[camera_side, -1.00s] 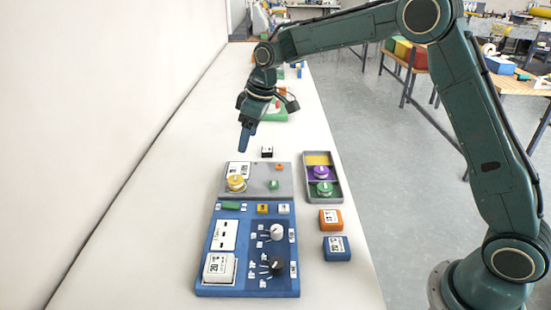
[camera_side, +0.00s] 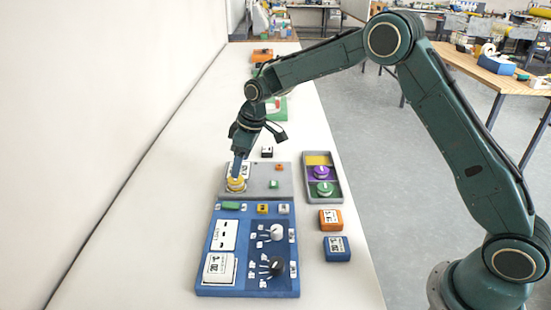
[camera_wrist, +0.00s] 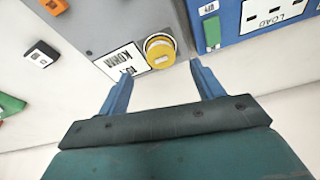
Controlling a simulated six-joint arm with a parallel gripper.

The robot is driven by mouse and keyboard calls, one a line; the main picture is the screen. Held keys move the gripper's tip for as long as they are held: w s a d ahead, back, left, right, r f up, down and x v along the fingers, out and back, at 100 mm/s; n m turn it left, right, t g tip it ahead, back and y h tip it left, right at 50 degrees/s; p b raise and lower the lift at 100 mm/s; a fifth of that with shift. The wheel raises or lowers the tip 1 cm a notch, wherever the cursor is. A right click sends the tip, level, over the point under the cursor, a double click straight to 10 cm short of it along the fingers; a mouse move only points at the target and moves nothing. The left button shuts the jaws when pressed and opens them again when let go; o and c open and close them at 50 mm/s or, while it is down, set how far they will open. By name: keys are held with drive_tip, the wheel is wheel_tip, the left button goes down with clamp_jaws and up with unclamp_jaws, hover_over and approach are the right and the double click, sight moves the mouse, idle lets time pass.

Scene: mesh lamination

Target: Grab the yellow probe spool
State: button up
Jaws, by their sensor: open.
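The yellow probe spool (camera_side: 236,185) sits on the left part of the grey panel (camera_side: 262,190), next to a white printed label. My gripper (camera_side: 238,170) is right above the spool in the side view, its blue fingers pointing down at it. In the wrist view the spool (camera_wrist: 160,50) appears beyond the fingertips, between their lines and closer to the right finger. My gripper (camera_wrist: 162,75) is open there, with nothing between the fingers. From the side view I cannot tell whether a finger touches the spool.
A blue panel (camera_side: 225,208) with knobs and labels adjoins the grey one. A tray (camera_side: 337,194) with a purple spool (camera_side: 321,172) and a green spool (camera_side: 324,189) stands to the right. Orange (camera_side: 331,219) and blue (camera_side: 337,248) blocks lie below it. The white table left of the panels is clear.

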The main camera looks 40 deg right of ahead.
drive_tip(key=shift+w+f, duration=0.15)
drive_tip(key=shift+f, duration=0.3)
drive_tip(key=shift+a+f, duration=0.1)
drive_tip(key=shift+f, duration=0.05)
drive_tip(key=shift+x, duration=2.45)
drive_tip(key=c, duration=1.2)
wheel_tip(320, 180, up, 20)
drive_tip(key=shift+r, duration=0.1)
